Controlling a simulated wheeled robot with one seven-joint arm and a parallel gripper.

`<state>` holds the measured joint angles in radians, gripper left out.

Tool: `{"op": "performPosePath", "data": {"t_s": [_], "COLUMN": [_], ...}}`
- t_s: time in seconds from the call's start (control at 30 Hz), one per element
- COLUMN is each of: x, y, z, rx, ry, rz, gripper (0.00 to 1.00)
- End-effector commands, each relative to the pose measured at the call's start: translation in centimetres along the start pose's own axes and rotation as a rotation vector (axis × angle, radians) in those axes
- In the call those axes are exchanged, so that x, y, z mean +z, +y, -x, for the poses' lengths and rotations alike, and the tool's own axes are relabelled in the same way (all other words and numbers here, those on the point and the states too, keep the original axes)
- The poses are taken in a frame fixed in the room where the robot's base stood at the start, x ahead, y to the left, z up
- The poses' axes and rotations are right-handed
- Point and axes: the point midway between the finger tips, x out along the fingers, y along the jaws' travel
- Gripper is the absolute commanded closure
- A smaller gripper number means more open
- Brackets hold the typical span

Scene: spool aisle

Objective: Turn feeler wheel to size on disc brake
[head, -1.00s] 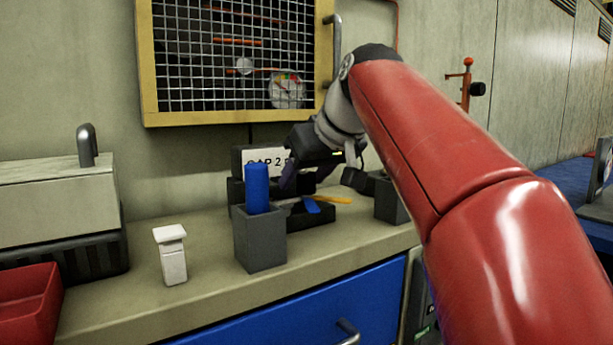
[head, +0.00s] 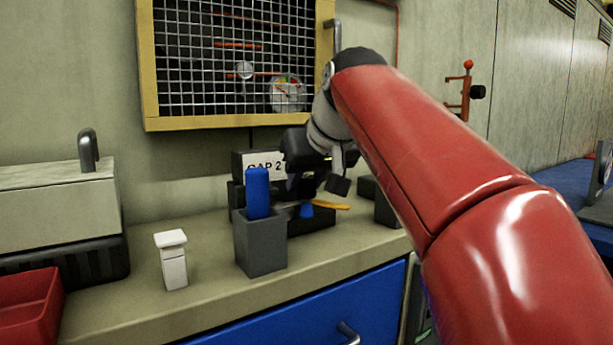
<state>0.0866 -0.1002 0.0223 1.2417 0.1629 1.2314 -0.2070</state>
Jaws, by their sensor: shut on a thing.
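A black block with a white label reading "GAP 2" (head: 264,164) stands at the back of the bench, its right end hidden by my gripper. In front of it, partly behind a grey holder, is a dark fixture (head: 310,224) with a blue piece (head: 306,211) and a yellow-orange strip (head: 330,205). I cannot tell which part is the feeler wheel or the disc brake. My gripper (head: 318,187) is over the right part of this fixture. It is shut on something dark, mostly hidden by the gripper.
A grey holder (head: 262,245) with a blue cylinder (head: 258,192) stands in front. A white block (head: 173,262), a red bin (head: 28,305) and a handled box (head: 60,215) are at left. A yellow-framed mesh cabinet (head: 240,122) hangs above.

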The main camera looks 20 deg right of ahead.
Motion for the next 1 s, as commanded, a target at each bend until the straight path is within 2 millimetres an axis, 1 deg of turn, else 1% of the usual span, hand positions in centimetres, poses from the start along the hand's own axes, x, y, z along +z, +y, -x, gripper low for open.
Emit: {"op": "performPosePath", "data": {"t_s": [0.17,0.47,0.5,0.63,0.67,0.9,1.0], "x": [-0.01,0.02,0.02,0.02,0.02,0.0,-0.06], "y": [-0.08,-0.04,-0.03,-0.03,-0.02,-0.01,-0.05], "z": [0.09,0.03,0.03,0.03,0.03,0.06,0.6], "rx": [0.062,0.071,0.071,0.07,0.07,0.07,0.071], "ry": [-0.001,0.001,0.001,0.001,0.001,0.001,0.003], "rz": [-0.063,-0.07,-0.07,-0.07,-0.07,-0.07,-0.07], "gripper": [1.0,1.0,0.67,0.5,0.48,0.48,0.48]}}
